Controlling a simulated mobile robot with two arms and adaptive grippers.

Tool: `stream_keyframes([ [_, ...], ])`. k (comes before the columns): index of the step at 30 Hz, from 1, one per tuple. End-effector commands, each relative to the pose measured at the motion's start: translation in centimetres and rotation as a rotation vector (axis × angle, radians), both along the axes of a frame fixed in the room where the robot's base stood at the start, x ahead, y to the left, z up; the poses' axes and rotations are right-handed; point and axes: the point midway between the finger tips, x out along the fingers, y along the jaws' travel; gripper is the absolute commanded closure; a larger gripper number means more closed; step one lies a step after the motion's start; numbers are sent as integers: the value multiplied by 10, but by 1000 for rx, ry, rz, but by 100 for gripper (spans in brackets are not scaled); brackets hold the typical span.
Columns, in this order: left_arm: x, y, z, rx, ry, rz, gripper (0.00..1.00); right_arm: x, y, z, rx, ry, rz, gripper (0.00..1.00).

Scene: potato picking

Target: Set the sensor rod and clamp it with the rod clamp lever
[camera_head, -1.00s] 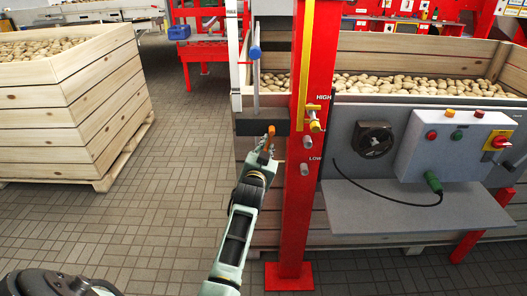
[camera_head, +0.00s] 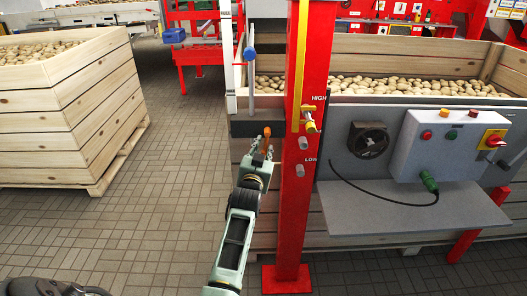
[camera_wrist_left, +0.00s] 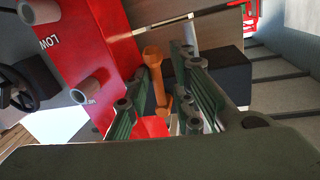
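The sensor rod (camera_head: 251,86), grey with a blue top, stands upright in the dark clamp block (camera_head: 246,129) on the left side of the red post. The orange rod clamp lever (camera_head: 267,134) sticks out at the block. It also shows in the left wrist view (camera_wrist_left: 155,72). My left gripper (camera_head: 261,148) is at the lever, its fingers on either side. In the left wrist view the fingers (camera_wrist_left: 166,78) are apart, with gaps visible beside the lever. The rod's lower end is hidden.
The red post (camera_head: 293,200) with HIGH and LOW marks and knobs stands just right of the gripper. A grey control box (camera_head: 425,160) and a shelf (camera_head: 400,210) are further right. A wooden potato crate (camera_head: 70,120) stands left; the tiled floor between is clear.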

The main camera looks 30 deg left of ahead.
Motion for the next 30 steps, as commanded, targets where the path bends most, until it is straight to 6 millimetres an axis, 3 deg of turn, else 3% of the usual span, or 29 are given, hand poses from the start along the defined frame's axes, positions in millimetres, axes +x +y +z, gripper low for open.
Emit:
stream_keyframes([
  [14,-8,-4,-1,0,2,-2,72,0,-2,0,-2,1,0,60],
  [30,-97,-37,2,0,2,-1,72,0,0,0,0,0,-1,60],
])
